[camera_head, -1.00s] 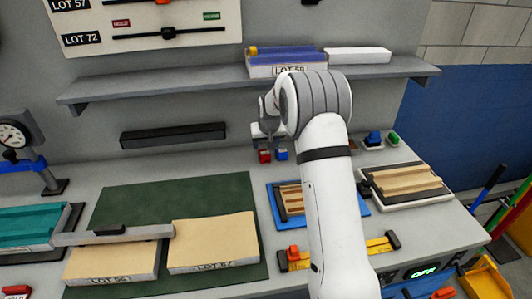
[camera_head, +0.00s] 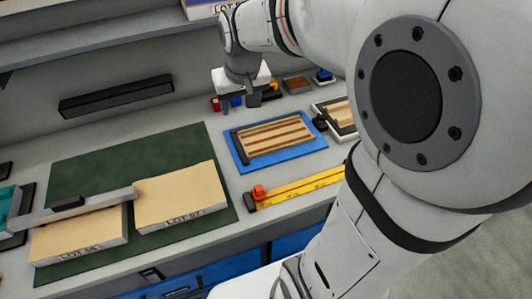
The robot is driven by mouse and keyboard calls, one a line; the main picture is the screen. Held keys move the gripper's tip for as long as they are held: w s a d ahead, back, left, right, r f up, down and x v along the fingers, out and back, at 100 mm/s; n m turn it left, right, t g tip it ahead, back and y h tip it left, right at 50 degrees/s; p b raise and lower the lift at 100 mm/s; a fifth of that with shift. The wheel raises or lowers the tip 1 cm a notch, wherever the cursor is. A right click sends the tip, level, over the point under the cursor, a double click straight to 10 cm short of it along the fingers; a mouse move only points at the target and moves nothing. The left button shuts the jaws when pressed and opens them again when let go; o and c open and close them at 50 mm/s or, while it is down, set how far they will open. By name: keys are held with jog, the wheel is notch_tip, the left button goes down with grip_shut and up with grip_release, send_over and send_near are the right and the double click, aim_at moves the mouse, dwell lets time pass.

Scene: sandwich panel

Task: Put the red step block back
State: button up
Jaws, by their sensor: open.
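A small red block (camera_head: 216,104) stands on the bench near the back wall, just left of a blue block (camera_head: 236,100). Its shape is too small to make out, so I cannot tell whether it is stepped. My gripper (camera_head: 245,99) points down beside and above these blocks, close to the blue one in the picture. It is open, and nothing shows between its fingers. I cannot tell whether it touches a block.
A blue tray (camera_head: 237,155) with a striped wooden panel lies in front. A yellow rule (camera_head: 300,187) with an orange slider lies nearer. A green mat (camera_head: 120,163) carries two tan boards. A shelf (camera_head: 100,37) overhangs the back. My arm hides the right side.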

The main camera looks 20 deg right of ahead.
jog(key=s+f, duration=0.2)
jog(key=s, duration=1.4)
jog(key=shift+d+g, duration=0.15)
jog(key=shift+g, duration=0.15)
